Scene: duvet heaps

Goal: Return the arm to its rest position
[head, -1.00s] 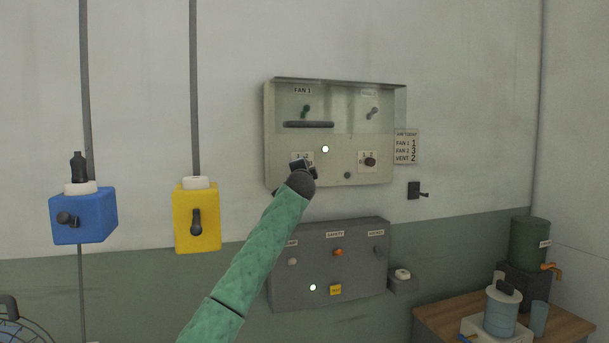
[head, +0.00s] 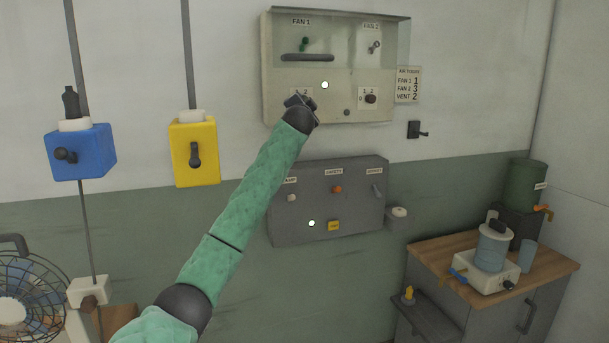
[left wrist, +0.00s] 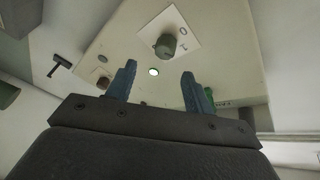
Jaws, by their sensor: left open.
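My left arm reaches up from the lower left in the head view, with my left gripper (head: 299,101) in front of the lower left part of the cream control panel (head: 318,70). The gripper partly hides a numbered dial there. In the left wrist view the two blue fingers of my left gripper (left wrist: 158,88) are apart with nothing between them. Beyond them are the panel face (left wrist: 135,50), a grey knob (left wrist: 166,46) on a white plate and a lit round lamp (left wrist: 153,72). I cannot tell how far the fingertips are from the panel. My right gripper is in neither view.
A grey box (head: 328,205) with knobs hangs below the panel. A blue switch box (head: 82,153) and a yellow one (head: 195,150) are on the wall at left. A fan (head: 25,290) stands lower left. A wooden-topped cabinet (head: 440,254) with a pump-like device stands at right.

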